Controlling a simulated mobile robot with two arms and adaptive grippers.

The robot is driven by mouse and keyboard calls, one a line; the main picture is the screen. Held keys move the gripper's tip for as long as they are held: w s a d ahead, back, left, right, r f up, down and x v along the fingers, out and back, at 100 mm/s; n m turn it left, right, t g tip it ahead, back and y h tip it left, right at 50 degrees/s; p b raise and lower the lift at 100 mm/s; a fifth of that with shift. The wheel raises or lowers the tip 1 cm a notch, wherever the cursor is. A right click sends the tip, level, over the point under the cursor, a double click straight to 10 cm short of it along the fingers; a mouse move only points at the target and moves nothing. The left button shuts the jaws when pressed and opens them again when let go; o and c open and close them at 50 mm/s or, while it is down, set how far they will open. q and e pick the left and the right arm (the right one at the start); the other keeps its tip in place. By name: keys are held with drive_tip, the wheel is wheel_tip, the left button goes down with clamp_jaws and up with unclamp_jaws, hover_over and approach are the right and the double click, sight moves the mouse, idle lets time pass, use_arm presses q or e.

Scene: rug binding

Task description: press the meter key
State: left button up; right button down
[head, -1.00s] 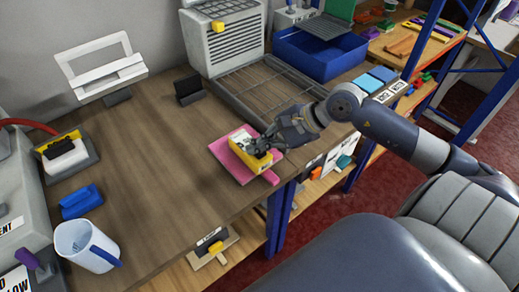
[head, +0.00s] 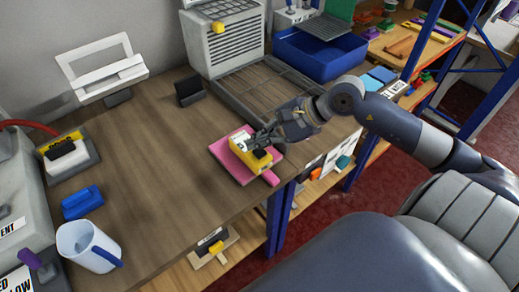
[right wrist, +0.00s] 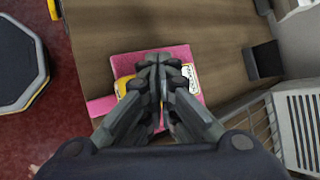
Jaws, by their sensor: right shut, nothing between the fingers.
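A yellow meter (head: 262,161) with a pale label at one end lies on a pink board (head: 220,151) near the table's front edge. My right gripper (head: 248,146) is shut and empty, with its fingertips over the meter. In the right wrist view the shut fingers (right wrist: 158,66) cover most of the meter, and only a yellow edge and the white label (right wrist: 187,72) show beside them. The key itself is hidden, and I cannot tell whether the fingertips touch the meter. The pink board (right wrist: 124,66) also shows there. My left gripper is not in view.
A wire rack (head: 255,98) lies behind the board, before a grey vented unit (head: 230,45). A blue bin (head: 318,55) stands at the back right. A white mug (head: 85,247) and blue block (head: 82,202) stand at left. The table's middle is clear.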

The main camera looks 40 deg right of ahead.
sight(261, 154)
drive_tip(key=shift+r+p, duration=0.85)
drive_tip(key=shift+r, duration=1.45)
